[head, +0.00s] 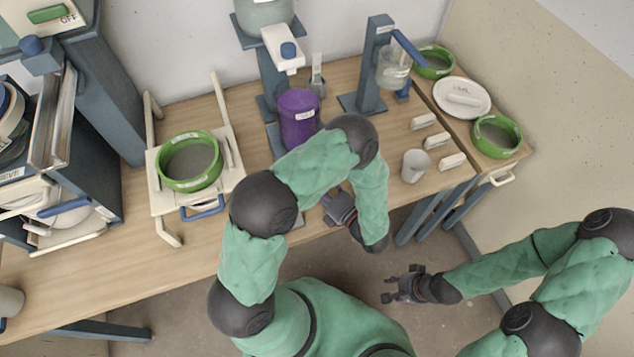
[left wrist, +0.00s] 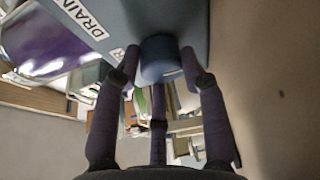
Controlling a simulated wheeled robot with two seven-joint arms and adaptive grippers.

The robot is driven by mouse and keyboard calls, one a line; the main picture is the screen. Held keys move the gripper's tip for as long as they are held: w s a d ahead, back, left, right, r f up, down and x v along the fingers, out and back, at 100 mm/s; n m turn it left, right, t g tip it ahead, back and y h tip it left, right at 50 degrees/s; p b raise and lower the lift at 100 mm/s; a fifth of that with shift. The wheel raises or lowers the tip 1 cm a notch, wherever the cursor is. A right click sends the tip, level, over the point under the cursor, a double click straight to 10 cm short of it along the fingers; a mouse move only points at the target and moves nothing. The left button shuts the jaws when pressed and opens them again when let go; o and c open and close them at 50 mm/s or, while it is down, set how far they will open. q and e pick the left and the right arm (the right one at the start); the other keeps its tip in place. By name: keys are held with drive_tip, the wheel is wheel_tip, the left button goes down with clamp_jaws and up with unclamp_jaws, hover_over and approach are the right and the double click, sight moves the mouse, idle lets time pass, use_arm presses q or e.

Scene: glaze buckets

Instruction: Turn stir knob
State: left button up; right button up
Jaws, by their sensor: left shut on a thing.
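In the left wrist view, a round blue knob (left wrist: 160,60) sticks out from a blue-grey panel (left wrist: 190,18). The panel has a "DRAIN" label and a second, smaller label ending in "R", mostly hidden. My left gripper (left wrist: 158,72) has its fingers closed around the knob. In the head view my left gripper (head: 341,208) is at the table's front edge, partly hidden by my arm, and the knob it holds is hidden. My right gripper (head: 405,286) is open and empty, low over the floor in front of the table.
A purple bucket (head: 298,122) stands under a mixer (head: 284,50) behind my left arm. A green sieve (head: 189,162) sits on a white stand to the left. A white cup (head: 415,166) and white blocks stand at the right. Floor around my right gripper is clear.

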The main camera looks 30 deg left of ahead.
use_arm(q)
drive_tip(key=shift+w+f, duration=0.1)
drive_tip(key=o, duration=1.1)
drive_tip(key=shift+d, duration=0.1)
drive_tip(key=shift+v, duration=3.7)
